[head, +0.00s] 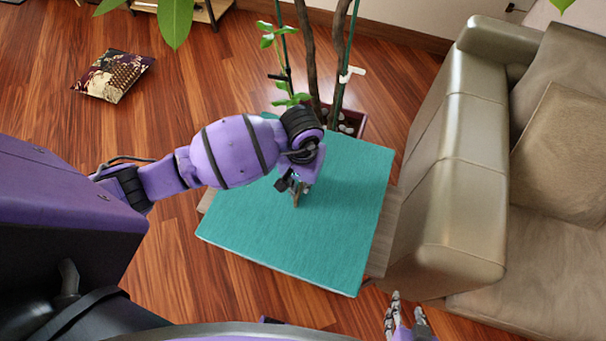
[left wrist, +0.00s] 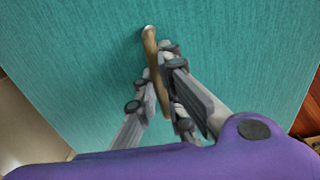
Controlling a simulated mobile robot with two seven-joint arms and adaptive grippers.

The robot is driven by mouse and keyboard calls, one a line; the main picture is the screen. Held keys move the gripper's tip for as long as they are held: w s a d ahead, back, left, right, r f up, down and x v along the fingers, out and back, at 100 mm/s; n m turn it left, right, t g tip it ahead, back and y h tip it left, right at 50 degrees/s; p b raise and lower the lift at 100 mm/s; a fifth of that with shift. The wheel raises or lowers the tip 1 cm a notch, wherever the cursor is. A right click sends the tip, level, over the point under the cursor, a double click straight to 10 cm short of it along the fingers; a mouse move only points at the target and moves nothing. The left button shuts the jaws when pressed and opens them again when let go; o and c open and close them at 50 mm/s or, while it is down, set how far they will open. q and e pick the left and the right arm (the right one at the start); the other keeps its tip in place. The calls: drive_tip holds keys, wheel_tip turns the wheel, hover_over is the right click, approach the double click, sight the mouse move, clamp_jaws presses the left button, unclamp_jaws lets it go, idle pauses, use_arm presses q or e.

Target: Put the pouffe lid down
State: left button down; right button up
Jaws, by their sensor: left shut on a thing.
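The pouffe lid (head: 340,230) is a flat teal square in the middle of the head view, and it fills most of the left wrist view (left wrist: 80,60). My left gripper (head: 297,190) is over the lid, with its fingers (left wrist: 165,95) shut on a slim brown handle (left wrist: 151,48) on the lid's top. A grey-brown body (head: 388,232), likely the pouffe, shows past the lid's right edge; the lid hides most of it. I cannot tell whether the lid touches it. My right gripper (head: 407,312) is at the bottom edge, fingers apart and empty.
A beige sofa (head: 455,170) stands close on the right. A potted plant (head: 310,50) is just behind the lid. A patterned cushion (head: 114,76) lies on the wooden floor (head: 215,80) at the upper left. The floor in front of the lid is clear.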

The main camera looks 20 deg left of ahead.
use_arm(q)
drive_tip(key=shift+r, duration=0.25)
drive_tip(key=shift+f, duration=0.2)
drive_tip(key=c, duration=1.9)
unclamp_jaws()
drive_tip(key=shift+s, duration=0.1)
drive_tip(key=shift+o, duration=0.2)
wheel_tip(320, 180, up, 12)
